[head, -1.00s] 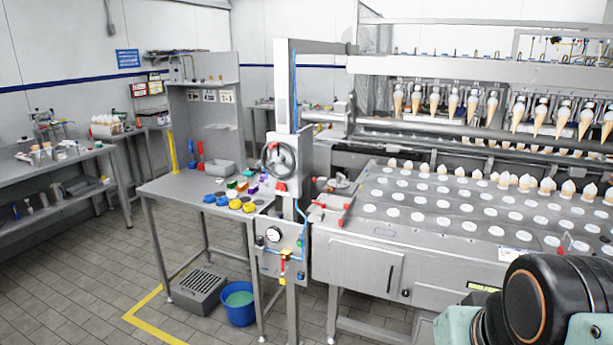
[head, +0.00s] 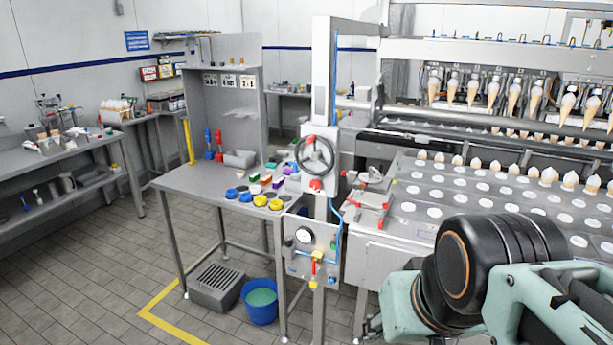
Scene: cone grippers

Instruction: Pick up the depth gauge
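I cannot make out a depth gauge for certain in the head view. Small tools lie on the left bench (head: 62,162) and its lower shelf, too small to tell apart. A round white dial (head: 304,236) is fixed to the grey panel below the handwheel, and it looks like part of the machine. My teal and black arm fills the lower right corner. I cannot make out my gripper's fingers, nor anything held.
A grey worktable (head: 190,180) carries yellow and blue round pieces and small coloured blocks. A blue bucket (head: 260,312) and a grey slotted crate (head: 214,287) are on the floor. The cone machine (head: 410,205) stands at right. Tiled floor at lower left is clear.

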